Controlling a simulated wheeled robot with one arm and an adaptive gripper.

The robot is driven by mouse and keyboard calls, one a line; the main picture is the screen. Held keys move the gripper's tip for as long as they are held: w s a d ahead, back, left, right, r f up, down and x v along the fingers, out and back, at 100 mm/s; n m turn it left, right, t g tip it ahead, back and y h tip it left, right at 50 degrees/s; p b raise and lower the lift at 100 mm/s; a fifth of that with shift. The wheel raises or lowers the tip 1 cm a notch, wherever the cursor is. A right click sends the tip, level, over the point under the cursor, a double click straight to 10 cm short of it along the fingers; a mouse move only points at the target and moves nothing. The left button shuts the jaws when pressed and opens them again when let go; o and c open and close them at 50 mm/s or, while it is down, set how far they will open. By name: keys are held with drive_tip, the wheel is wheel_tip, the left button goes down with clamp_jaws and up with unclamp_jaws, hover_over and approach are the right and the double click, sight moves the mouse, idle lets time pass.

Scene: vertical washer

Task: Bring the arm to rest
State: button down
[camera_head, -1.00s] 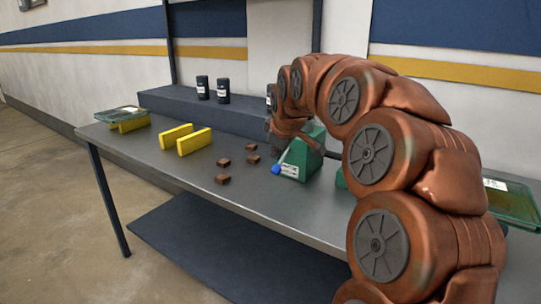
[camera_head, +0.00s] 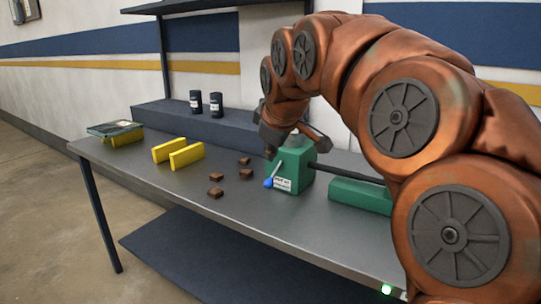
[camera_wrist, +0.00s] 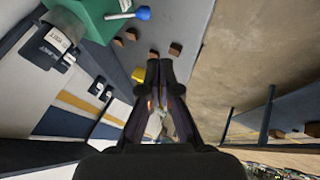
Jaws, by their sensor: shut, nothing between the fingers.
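My copper-coloured arm (camera_head: 405,115) arches over the right part of the workbench (camera_head: 130,168). My gripper (camera_head: 270,150) hangs from its end, just left of the green box (camera_head: 305,165) in the head view; I cannot tell whether it touches the box. In the wrist view my gripper (camera_wrist: 160,64) shows two dark fingers brought together, with nothing held between them. The green box also shows in the wrist view (camera_wrist: 92,18), up and left of the fingers, with a blue-tipped lever (camera_wrist: 142,13).
Two yellow blocks (camera_head: 178,152) and several small brown blocks (camera_head: 246,174) lie on the bench. Two dark canisters (camera_head: 205,102) stand on the raised rear ledge (camera_head: 165,112). A flat tray (camera_head: 114,128) lies at the left end. A green bar (camera_head: 358,194) lies right of the box.

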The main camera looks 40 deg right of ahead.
idle(0.5)
drive_tip(key=s+a+f+g+y, duration=0.2)
drive_tip(key=s+a+f, duration=0.1)
drive_tip(key=a+f, duration=0.55)
drive_tip(key=s+a+f+m+g+y, duration=0.1)
drive_tip(key=s+a+f+m+g, duration=0.4)
drive_tip(key=s+f, duration=0.6)
drive_tip(key=s+a+f+g, duration=0.3)
drive_tip(key=s+a+f, duration=0.4)
drive_tip(key=s+f, duration=0.4)
wheel_tip(320, 180, up, 18)
drive_tip(key=t+p, duration=0.1)
drive_tip(key=p, duration=1.3)
drive_tip(key=shift+f+p, duration=0.25)
drive_tip(key=shift+p, duration=0.1)
